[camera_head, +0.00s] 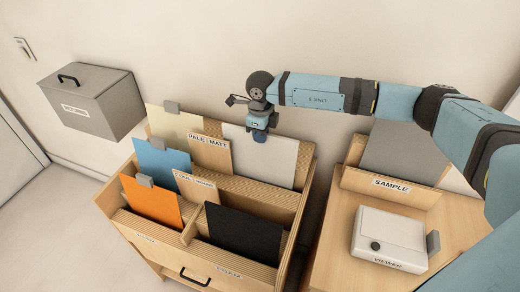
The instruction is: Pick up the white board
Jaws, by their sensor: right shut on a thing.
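The white board (270,162) stands upright in the back right slot of the wooden rack (302,190). My right gripper (260,137) reaches down from above and is shut on the board's top edge. The board's lower part is hidden inside the rack. My left gripper is not in view.
The rack also holds a cream board (172,122), a blue board (163,160), an orange board (150,205), a black board (243,235) and labelled dividers. At right, a wooden cabinet carries a white box (388,238), a "SAMPLE" ledge (391,184) and a grey panel (400,150). A grey lidded bin (92,98) is at upper left.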

